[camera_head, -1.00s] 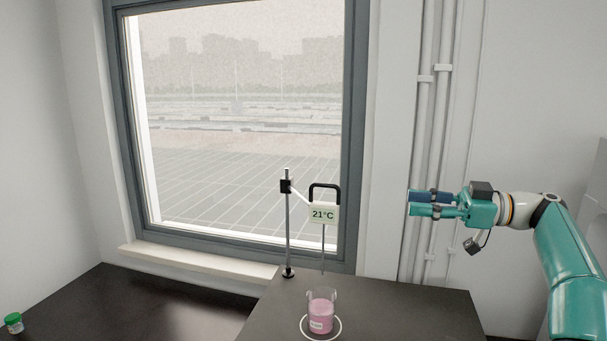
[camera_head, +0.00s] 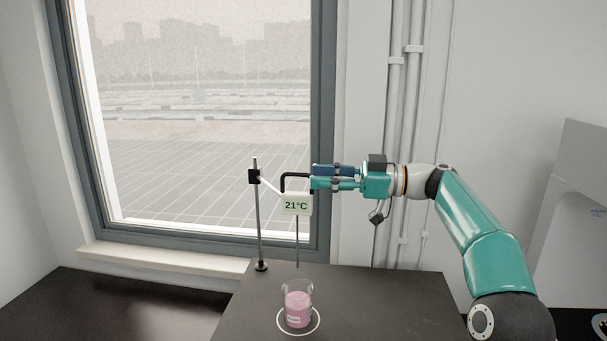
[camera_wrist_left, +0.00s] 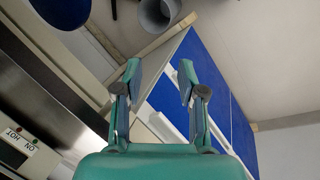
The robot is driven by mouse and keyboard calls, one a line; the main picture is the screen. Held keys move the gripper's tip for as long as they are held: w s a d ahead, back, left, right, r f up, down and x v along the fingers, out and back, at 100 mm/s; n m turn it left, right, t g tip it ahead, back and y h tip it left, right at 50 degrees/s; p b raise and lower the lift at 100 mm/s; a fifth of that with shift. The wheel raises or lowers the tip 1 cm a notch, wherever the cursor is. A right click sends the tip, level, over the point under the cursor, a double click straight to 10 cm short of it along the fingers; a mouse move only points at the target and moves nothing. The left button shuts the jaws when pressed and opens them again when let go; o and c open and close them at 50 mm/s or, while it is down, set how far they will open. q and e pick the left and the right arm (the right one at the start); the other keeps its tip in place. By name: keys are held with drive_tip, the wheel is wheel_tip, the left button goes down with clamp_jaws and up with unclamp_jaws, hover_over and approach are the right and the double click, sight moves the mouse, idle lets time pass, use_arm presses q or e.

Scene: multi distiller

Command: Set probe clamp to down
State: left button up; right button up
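The probe clamp, a white box reading 21°C (camera_head: 297,204) with a black handle (camera_head: 290,175), hangs by a pale arm from a thin stand (camera_head: 259,220). Its thin probe points down, with its tip above a beaker of pink liquid (camera_head: 298,305). My right gripper (camera_head: 313,177) is level at the right side of the black handle, and its fingers overlap the handle's right part. Whether they grip it I cannot tell. My left gripper (camera_wrist_left: 160,82) shows only in the left wrist view, with its fingers apart and nothing between them.
The beaker stands inside a white ring on the dark bench (camera_head: 370,300). A window (camera_head: 200,120) is behind the stand, and vertical pipes (camera_head: 405,150) run up the wall. In the left wrist view are blue panels (camera_wrist_left: 215,90) and a HOT/ON label (camera_wrist_left: 18,140).

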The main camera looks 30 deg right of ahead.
sight(301, 176)
drive_tip(key=p+x, duration=0.1)
drive_tip(key=x, duration=0.3)
drive_tip(key=shift+w+a, duration=0.3)
clamp_jaws()
drive_tip(key=shift+f, duration=0.1)
